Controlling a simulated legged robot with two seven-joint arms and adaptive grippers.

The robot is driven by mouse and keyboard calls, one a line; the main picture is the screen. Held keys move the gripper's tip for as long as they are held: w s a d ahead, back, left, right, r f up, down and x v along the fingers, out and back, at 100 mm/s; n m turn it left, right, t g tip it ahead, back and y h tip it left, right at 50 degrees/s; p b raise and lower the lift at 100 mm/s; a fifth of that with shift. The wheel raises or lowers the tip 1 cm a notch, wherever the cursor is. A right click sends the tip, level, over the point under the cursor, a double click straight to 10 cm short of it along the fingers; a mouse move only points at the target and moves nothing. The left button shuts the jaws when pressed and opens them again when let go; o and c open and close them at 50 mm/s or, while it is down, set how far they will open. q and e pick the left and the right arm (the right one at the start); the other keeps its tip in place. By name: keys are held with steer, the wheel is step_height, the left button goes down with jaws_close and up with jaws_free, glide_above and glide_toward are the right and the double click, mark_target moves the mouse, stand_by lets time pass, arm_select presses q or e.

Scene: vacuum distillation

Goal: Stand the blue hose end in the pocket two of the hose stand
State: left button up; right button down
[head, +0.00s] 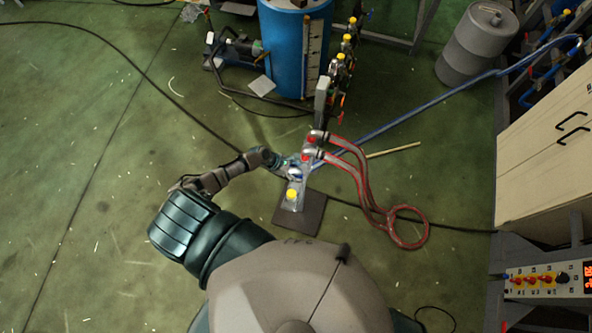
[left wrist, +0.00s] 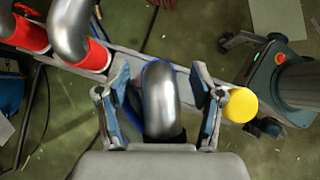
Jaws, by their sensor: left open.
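In the left wrist view the blue hose end (left wrist: 162,100), a bent silver pipe, lies between the fingers of my left gripper (left wrist: 159,74). The fingers are open, one on each side of it. In the head view my left gripper (head: 279,163) reaches in from the left beside the hose stand (head: 294,204). The blue hose (head: 400,122) runs from there to the upper right. Whether the hose end sits in a pocket cannot be told; its lower part is hidden. My right gripper is not in view.
Two silver hose ends with red collars (left wrist: 92,54) stand along the same rail. Their red hoses (head: 360,178) loop on the floor. A yellow cap (left wrist: 240,105) is at the rail's other side. A blue tank (head: 285,50) stands behind; the floor at left is mostly clear.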

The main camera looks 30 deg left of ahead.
arm_select(q)
steer(key=v, duration=1.2)
steer(key=shift+a+f, duration=0.1)
steer(key=shift+a, duration=0.05)
steer(key=s+a+f+m+y+b, duration=0.1)
steer(key=s+a+f+m+y, duration=0.15)
steer(key=s+f+m, duration=0.65)
steer(key=s+a+f+m+y+b, duration=0.1)
steer(key=s+f+y+b, duration=0.15)
steer(key=f, duration=1.25)
steer(key=s+d+f+m+g, duration=0.1)
steer(key=s+d+f+m, duration=0.3)
steer(key=s, duration=0.3)
steer(key=s+d+f+m+g+y+b, duration=0.1)
steer(key=s+d+f+m, duration=0.3)
steer(key=s+m, duration=0.3)
steer(key=s+d+f+m+g, duration=0.1)
steer(key=s+d+f+m, duration=0.3)
steer(key=s, duration=0.5)
step_height(320, 180, down, 2)
steer(key=shift+d+m+y+b, duration=0.25)
steer(key=shift+m+y+b, duration=0.15)
steer(key=shift+m, duration=0.3)
steer(key=shift+s, duration=0.15)
